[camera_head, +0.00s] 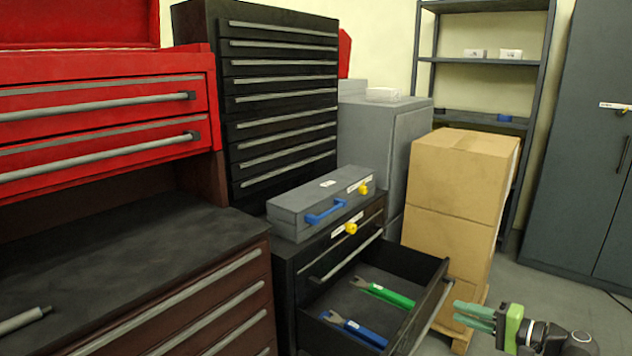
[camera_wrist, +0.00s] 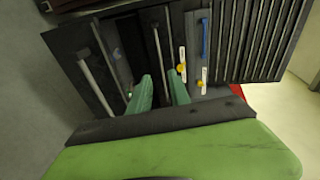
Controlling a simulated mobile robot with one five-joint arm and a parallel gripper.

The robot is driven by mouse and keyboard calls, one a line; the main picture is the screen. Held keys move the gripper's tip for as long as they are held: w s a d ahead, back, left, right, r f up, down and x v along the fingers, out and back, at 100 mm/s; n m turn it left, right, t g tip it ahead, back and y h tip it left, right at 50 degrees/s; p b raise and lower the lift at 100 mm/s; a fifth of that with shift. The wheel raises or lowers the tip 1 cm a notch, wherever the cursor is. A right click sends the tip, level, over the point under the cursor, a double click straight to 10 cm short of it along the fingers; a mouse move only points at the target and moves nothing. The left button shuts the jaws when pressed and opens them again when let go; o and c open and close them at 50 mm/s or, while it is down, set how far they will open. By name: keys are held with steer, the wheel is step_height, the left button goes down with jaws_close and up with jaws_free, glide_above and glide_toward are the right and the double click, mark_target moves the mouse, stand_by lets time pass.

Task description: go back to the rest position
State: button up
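My gripper (camera_head: 474,316) shows at the lower right of the head view, with pale green fingers and a bright green body. It is in front of the open drawer's handle side, apart from it in the picture. In the wrist view my gripper (camera_wrist: 161,84) shows two fingers with a gap between them and nothing held. The fingers point toward the black cabinet. The open drawer (camera_head: 408,266) holds a green-handled tool (camera_head: 388,294) and a blue-handled tool (camera_head: 358,331), lying apart on its floor.
A grey case (camera_head: 318,200) with a blue handle lies on the small black cabinet (camera_head: 283,275). Stacked cardboard boxes (camera_head: 455,190) stand on a pallet behind my gripper. A dark locker (camera_head: 580,150) is at the right. Some floor (camera_head: 550,285) is free between them.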

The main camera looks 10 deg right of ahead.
steer(key=w+a+f+n+g+b, duration=0.1)
steer(key=w+a+f, duration=0.1)
steer(key=a, duration=0.3)
steer(key=w+a+f+n+g+y+b, duration=0.1)
steer(key=w+a+f, duration=0.1)
steer(key=a, duration=0.3)
steer(key=w+a+f+n+g+y, duration=0.1)
steer(key=w+a+f+g, duration=0.1)
steer(key=a, duration=0.3)
steer(key=shift+w+a+f+b, duration=0.35)
steer(key=shift+w+a+b, duration=0.05)
steer(key=s+a+f+n+g+h+b, duration=0.1)
steer(key=a+f+n+g+h+b, duration=0.3)
steer(key=a+f, duration=0.7)
steer(key=s+a+f+n+g+h+b, duration=0.1)
steer(key=s+a+f+n+g+h, duration=0.15)
steer(key=a+f+g, duration=0.75)
steer(key=d+t+h, duration=0.4)
steer(key=d+t, duration=0.1)
step_height(320, 180, up, 38)
steer(key=p, duration=3.8)
steer(key=shift+w+n, duration=0.35)
steer(key=shift+w, duration=0.05)
